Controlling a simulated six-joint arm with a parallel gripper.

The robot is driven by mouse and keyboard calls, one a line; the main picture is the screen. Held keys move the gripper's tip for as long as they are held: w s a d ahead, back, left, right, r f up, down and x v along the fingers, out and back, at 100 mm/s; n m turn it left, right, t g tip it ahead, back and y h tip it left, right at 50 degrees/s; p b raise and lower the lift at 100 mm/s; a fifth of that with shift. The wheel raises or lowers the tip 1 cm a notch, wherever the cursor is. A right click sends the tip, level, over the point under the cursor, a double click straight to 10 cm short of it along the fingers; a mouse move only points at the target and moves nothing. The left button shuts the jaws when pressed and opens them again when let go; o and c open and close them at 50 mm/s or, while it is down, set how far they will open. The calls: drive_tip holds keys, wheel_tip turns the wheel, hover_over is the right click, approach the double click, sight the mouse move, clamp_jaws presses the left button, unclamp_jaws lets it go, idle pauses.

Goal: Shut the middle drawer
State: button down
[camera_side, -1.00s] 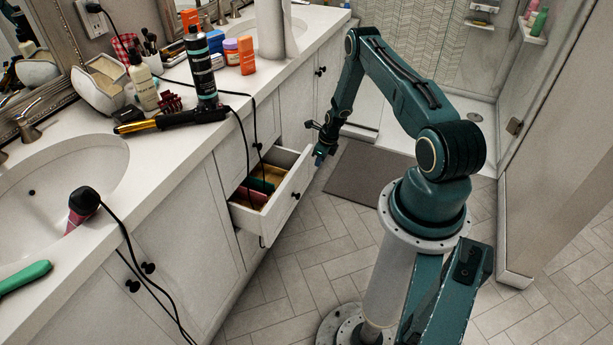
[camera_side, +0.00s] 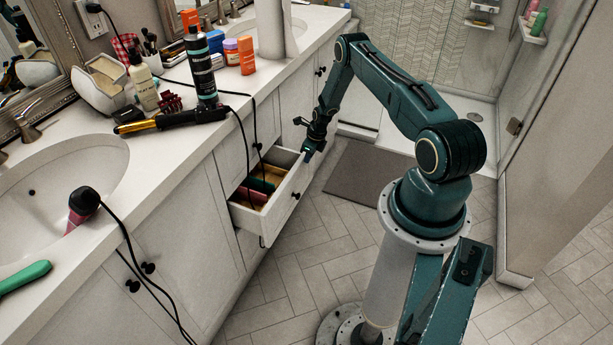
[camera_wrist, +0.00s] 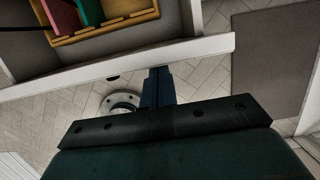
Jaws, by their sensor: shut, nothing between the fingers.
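The middle drawer (camera_side: 275,215) is pulled out from the white vanity, with a dark knob on its front. Its front panel also crosses the wrist view (camera_wrist: 60,88). Inside it lie a wooden tray (camera_wrist: 118,24) and a red and a green item. My gripper (camera_side: 308,153) is shut and empty, near the far right corner of the drawer front. In the wrist view the closed fingers (camera_wrist: 157,76) reach the outer edge of the front panel; I cannot tell whether they touch it.
A black cord (camera_side: 247,140) hangs from the counter down by the drawer. A hot tool (camera_side: 170,121) and several bottles stand or lie on the counter (camera_side: 205,140). The tiled floor (camera_side: 320,240) in front of the drawer is clear, with a grey mat (camera_side: 365,175) behind.

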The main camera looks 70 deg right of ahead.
drive_tip(key=w, duration=0.7)
drive_tip(key=shift+s, duration=0.1)
idle(0.5)
drive_tip(key=s, duration=0.4)
drive_tip(key=v, duration=1)
drive_tip(key=shift+w, duration=0.15)
